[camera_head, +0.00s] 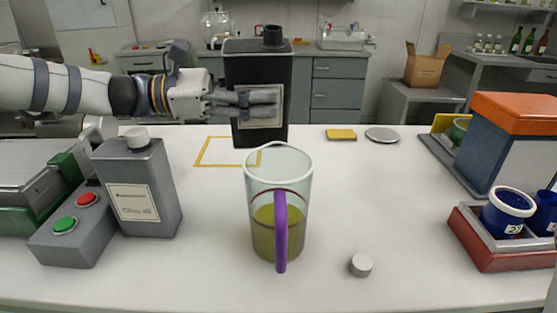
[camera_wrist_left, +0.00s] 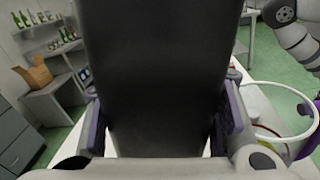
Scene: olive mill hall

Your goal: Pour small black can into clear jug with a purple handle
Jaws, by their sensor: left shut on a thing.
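The small black can (camera_head: 270,72) is upright with an open spout on top, behind the jug. My left gripper (camera_head: 262,106) is shut on it, its fingers across the pale label. In the left wrist view the can (camera_wrist_left: 155,80) fills the middle between the finger pads. The clear jug (camera_head: 262,190) with its purple handle (camera_head: 281,230) stands upright at the middle of the table, holding yellow-green liquid in its lower part. The jug's rim (camera_wrist_left: 285,137) shows at the right of the left wrist view. I cannot tell whether the can touches the table. My right gripper is not in view.
A grey can with a white cap (camera_head: 135,185) and a button box (camera_head: 72,225) stand at the left. A loose white cap (camera_head: 360,265) lies right of the jug. A red tray with blue cups (camera_head: 480,240) is at the right. A yellow outline (camera_head: 212,152) marks the table.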

